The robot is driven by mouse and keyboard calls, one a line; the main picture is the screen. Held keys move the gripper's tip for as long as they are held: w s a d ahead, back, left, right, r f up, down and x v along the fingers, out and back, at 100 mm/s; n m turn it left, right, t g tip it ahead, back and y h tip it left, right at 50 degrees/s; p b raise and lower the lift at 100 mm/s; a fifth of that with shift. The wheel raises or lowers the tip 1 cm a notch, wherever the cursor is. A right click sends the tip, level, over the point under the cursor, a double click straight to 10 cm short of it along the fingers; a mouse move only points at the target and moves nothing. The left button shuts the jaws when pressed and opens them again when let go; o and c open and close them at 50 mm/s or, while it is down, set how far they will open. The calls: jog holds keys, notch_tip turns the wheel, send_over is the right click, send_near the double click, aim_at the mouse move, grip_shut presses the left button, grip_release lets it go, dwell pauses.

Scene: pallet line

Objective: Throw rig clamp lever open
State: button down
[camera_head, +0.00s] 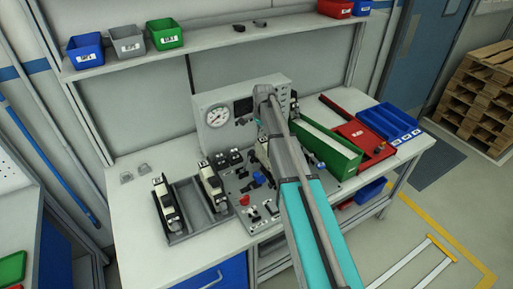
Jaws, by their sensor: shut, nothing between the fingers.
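The test rig has an upright grey panel (205,136) with a round gauge (217,117) at the back of the bench. In front of it is a base plate (234,183) with several small fittings, including a red knob (244,200), a blue knob (258,179) and black parts. I cannot tell which fitting is the clamp lever or how it stands. My grey and teal arm reaches over the rig from the lower right and covers its right part. My gripper is hidden behind the arm, and any contact with the rig is hidden too.
Left of the rig, a dark tray (187,233) has black and cream devices (164,200) beside and on it. To the right are a green bin (331,151), a red case (352,135) and blue bins (390,125). A shelf (200,50) with small bins runs above.

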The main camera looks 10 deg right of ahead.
jog(key=shift+f, duration=0.15)
jog(key=f+b, duration=0.9)
jog(key=b, duration=0.1)
jog(key=shift+w+a+f, duration=0.15)
jog(key=shift+a+f, duration=0.2)
dwell(0.3)
jog(key=shift+a, duration=0.2)
jog(key=shift+d, duration=0.25)
jog(key=shift+d+r, duration=0.15)
